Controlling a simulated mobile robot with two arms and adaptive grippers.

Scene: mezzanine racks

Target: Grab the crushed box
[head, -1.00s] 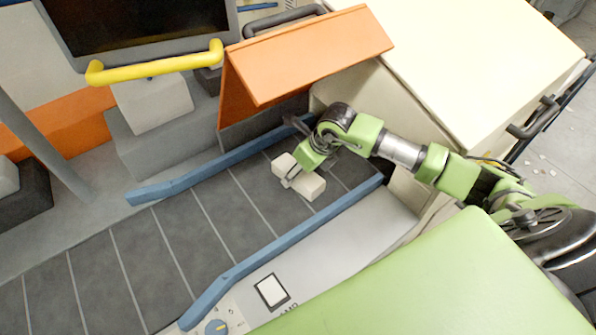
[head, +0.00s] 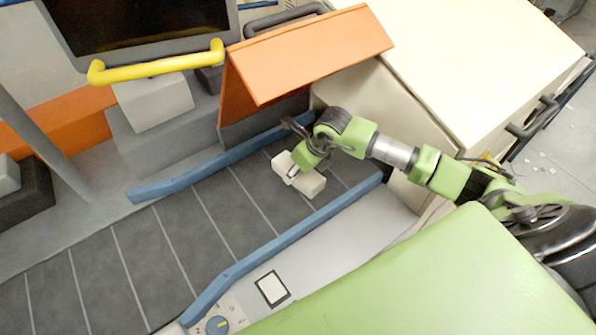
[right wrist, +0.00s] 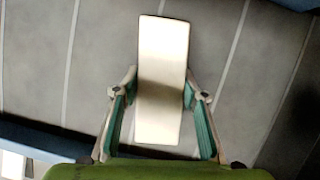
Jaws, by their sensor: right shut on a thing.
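A pale cream box (head: 313,184) is on the grey conveyor belt near the orange hood in the head view. My right gripper (head: 292,173) reaches down over its middle and is shut on it. In the right wrist view the box (right wrist: 162,60) lies lengthwise between the two fingers of my right gripper (right wrist: 160,95), which touch or nearly touch its long sides. Its visible faces look smooth; I cannot make out any dents. Whether it is lifted off the belt is hard to tell. My left gripper is not in view.
Blue rails (head: 290,232) border the belt (head: 160,245) on both sides. An orange hood (head: 310,55) stands just behind my right gripper, beside a cream cabinet (head: 470,60). A monitor with a yellow bar (head: 155,65) is at upper left. The belt's lower left is clear.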

